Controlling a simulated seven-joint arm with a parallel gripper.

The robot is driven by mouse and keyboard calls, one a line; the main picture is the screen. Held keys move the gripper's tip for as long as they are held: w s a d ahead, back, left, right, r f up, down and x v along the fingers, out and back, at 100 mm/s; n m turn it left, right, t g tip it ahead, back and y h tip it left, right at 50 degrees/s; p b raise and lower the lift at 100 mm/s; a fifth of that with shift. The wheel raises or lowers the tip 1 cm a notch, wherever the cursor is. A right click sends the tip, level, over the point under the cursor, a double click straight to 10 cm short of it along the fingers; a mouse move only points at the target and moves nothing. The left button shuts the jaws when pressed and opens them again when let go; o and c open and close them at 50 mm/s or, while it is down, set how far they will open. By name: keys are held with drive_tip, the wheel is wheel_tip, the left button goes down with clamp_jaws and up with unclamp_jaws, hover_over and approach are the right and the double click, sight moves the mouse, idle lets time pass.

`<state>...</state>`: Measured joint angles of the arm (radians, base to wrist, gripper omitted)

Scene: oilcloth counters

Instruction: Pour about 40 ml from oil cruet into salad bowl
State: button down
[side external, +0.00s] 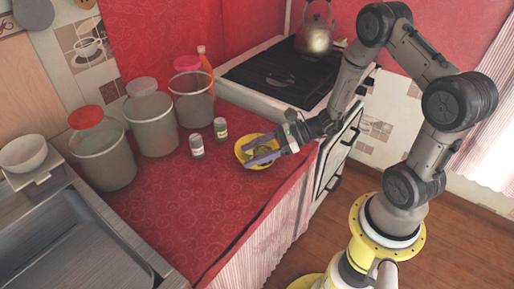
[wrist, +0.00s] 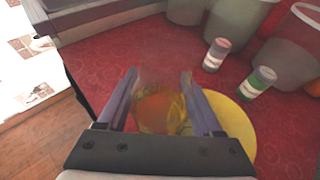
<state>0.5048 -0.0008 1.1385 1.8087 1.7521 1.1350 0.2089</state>
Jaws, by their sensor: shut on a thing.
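My gripper (wrist: 158,92) is shut on a clear, see-through vessel with amber liquid, which I take to be the oil cruet (wrist: 158,108). The cruet stands out between the two fingers in the wrist view, its outline faint. Its tilt and any flow are not clear. The yellow salad bowl (wrist: 238,124) shows behind and to the right of the fingers, partly hidden by them. In the side view my gripper (side external: 262,158) is at the yellow bowl (side external: 239,152), overlapping it. I cannot make out the cruet clearly there.
Large canisters (side external: 151,115) and an orange bottle (side external: 206,70) stand further back. The stove (side external: 260,70) is beyond.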

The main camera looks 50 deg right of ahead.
drive_tip(key=shift+s+a+f, duration=0.15)
drive_tip(key=shift+a+f, duration=0.2)
drive_tip(key=shift+d+y, duration=0.1)
drive_tip(key=shift+y, duration=0.2)
drive_tip(key=m+y, duration=0.1)
drive_tip(key=w+d+m+g, duration=0.1)
drive_tip(key=m, duration=0.1)
drive_tip(key=w+m+g+y, duration=0.1)
drive_tip(key=m, duration=0.1)
drive_tip(key=shift+d+r+y, duration=0.3)
drive_tip(key=shift+d+r, duration=0.05)
drive_tip(key=shift+r, duration=0.05)
drive_tip(key=shift+s+a+f+m+g+y, duration=0.1)
drive_tip(key=shift+s+a+m+g+y, duration=0.1)
drive_tip(key=shift+m+y, duration=0.45)
drive_tip(key=shift+s+a+m+g+y, duration=0.1)
drive_tip(key=shift+s+m+g+y, duration=0.1)
drive_tip(key=shift+m, duration=0.9)
drive_tip(key=shift+s+a+f+m+g+y, duration=0.1)
drive_tip(key=shift+a+m+g+y, duration=0.1)
drive_tip(key=shift+m+y, duration=0.45)
drive_tip(key=shift+d+f+m, duration=0.1)
drive_tip(key=shift+f+m, duration=0.05)
drive_tip(key=shift+m, duration=0.65)
